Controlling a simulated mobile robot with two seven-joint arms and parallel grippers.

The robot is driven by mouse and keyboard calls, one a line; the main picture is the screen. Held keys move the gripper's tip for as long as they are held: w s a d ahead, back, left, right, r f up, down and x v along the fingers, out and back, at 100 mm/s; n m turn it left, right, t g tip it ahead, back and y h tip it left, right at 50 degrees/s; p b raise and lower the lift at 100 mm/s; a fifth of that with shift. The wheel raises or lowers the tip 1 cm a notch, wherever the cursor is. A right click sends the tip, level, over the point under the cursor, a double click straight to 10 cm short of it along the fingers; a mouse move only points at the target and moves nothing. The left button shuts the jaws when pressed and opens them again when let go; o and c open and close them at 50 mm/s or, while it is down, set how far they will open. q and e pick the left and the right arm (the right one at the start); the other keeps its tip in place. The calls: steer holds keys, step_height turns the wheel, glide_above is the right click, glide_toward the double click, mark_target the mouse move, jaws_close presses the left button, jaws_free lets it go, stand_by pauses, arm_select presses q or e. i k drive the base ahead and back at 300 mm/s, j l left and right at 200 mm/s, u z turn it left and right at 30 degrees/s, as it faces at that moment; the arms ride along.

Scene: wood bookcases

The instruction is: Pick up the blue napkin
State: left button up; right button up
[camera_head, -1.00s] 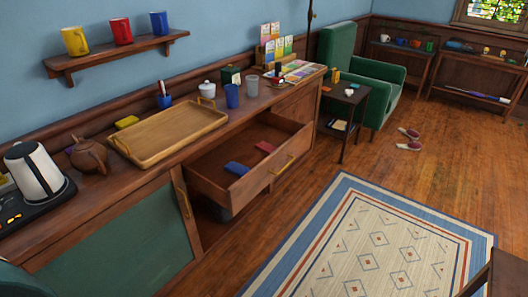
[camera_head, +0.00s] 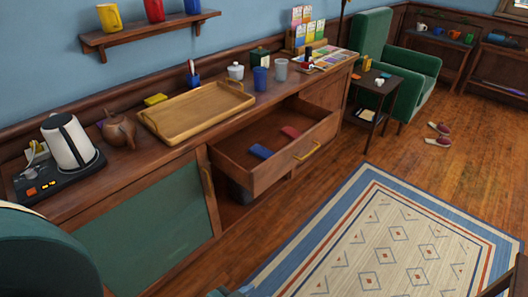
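The blue napkin (camera_head: 260,151) is a small folded blue cloth. It lies flat inside the open drawer (camera_head: 281,175) of the wooden sideboard, near the drawer's front left part. A similar red folded cloth (camera_head: 290,132) lies behind it to the right, apart from it. Neither of my grippers can be made out in the head view. A small grey-blue shape (camera_head: 232,292) shows at the bottom edge, too cut off to tell what it is.
On the sideboard stand a kettle (camera_head: 70,142), a brown teapot (camera_head: 119,131), a wooden tray (camera_head: 198,110) and a blue cup (camera_head: 260,79). A green chair (camera_head: 40,255) fills the lower left. The rug (camera_head: 390,245) and the floor before the drawer look clear.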

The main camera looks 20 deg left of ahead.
mark_target(258, 151)
steer(key=i+j+u, duration=0.1)
steer(key=i+u, duration=0.2)
steer(key=i, duration=0.35)
steer(key=i+l+u, duration=0.1)
steer(key=i+u, duration=0.2)
steer(key=i, duration=0.9)
